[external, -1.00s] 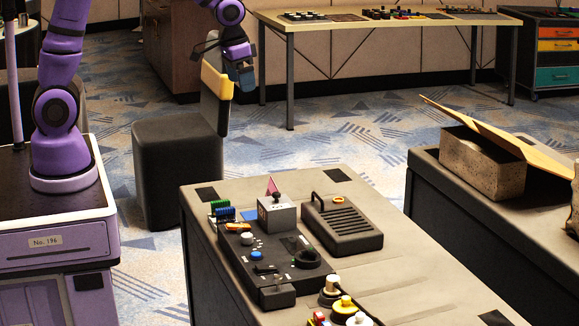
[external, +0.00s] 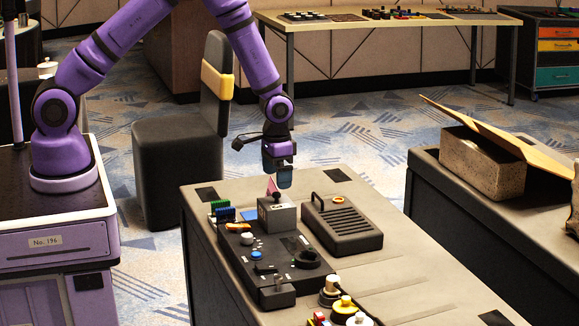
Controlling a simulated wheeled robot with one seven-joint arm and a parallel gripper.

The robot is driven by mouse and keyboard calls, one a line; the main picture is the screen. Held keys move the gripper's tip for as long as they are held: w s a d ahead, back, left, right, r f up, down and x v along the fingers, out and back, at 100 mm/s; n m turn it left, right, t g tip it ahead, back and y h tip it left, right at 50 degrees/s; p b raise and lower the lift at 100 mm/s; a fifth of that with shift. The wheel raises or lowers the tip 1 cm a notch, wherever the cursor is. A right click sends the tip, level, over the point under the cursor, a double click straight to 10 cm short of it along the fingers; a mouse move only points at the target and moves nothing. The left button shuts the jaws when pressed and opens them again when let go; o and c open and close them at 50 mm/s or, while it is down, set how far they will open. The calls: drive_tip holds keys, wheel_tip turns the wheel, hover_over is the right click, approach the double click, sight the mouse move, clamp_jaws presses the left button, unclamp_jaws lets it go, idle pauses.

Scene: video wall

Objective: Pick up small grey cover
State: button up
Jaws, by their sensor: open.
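A small grey box-shaped cover (external: 277,216) with a dark knob on top sits at the back end of the black control panel (external: 262,258) on the near table. My gripper (external: 278,185) is just above and slightly behind the cover, pointing down. It is open and nothing shows between its fingers. A small pink triangular piece (external: 271,187) shows beside the fingertips. I cannot tell whether the fingers touch it.
A dark grey slotted case with a handle (external: 342,224) stands right of the cover. Green and blue blocks (external: 222,212) lie to the left. Knobs and yellow buttons (external: 343,306) are at the front. The table's right side (external: 430,275) is mostly clear. A chair (external: 180,160) stands behind.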

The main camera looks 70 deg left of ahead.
sight(277, 198)
wheel_tip(277, 198, down, 9)
drive_tip(key=shift+s+d+f, duration=0.1)
drive_tip(key=shift+s+f, duration=0.05)
idle(0.4)
drive_tip(key=c, duration=0.6)
